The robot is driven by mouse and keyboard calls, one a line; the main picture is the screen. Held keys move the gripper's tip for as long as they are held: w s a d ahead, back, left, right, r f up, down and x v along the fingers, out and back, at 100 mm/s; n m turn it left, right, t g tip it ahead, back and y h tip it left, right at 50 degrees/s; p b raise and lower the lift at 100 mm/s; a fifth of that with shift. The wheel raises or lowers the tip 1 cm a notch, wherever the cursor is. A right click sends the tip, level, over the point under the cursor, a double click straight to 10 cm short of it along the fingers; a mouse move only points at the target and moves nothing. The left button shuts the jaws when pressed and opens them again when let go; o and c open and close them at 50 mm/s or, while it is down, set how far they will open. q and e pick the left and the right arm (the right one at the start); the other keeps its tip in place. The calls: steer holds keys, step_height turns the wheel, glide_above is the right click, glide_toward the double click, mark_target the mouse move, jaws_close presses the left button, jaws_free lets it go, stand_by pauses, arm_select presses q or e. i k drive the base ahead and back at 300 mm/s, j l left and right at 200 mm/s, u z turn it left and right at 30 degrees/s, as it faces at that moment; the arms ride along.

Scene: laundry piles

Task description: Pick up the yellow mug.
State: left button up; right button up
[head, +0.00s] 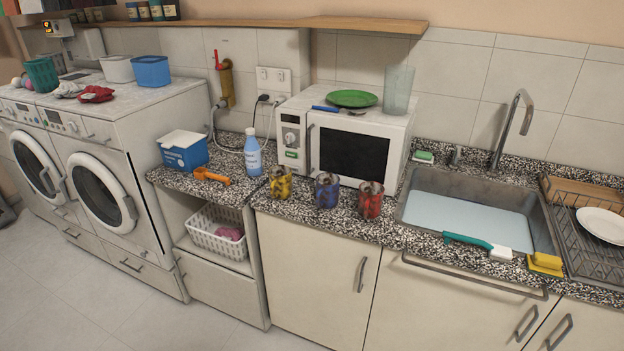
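The yellow mug (281,184) stands upright on the speckled counter (262,201), in front of the microwave's left side. Its surface is patterned with dark patches. A blue mug (327,190) stands to its right, and a red mug (370,200) stands right of that. The three form a row near the counter's front edge, with small gaps between them. Neither of my grippers shows in the head view.
A white microwave (347,153) stands close behind the mugs. The sink (470,214) is at right. Floor in front of the cabinets is clear.

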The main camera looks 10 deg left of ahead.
mark_target(279, 185)
steer(key=i+j+z, duration=0.1)
steer(key=j, duration=0.25)
steer(key=i+j+z, duration=0.25)
steer(key=j, duration=0.45)
steer(key=i+j+z, duration=0.25)
steer(key=j, duration=0.5)
steer(key=i, duration=0.1)
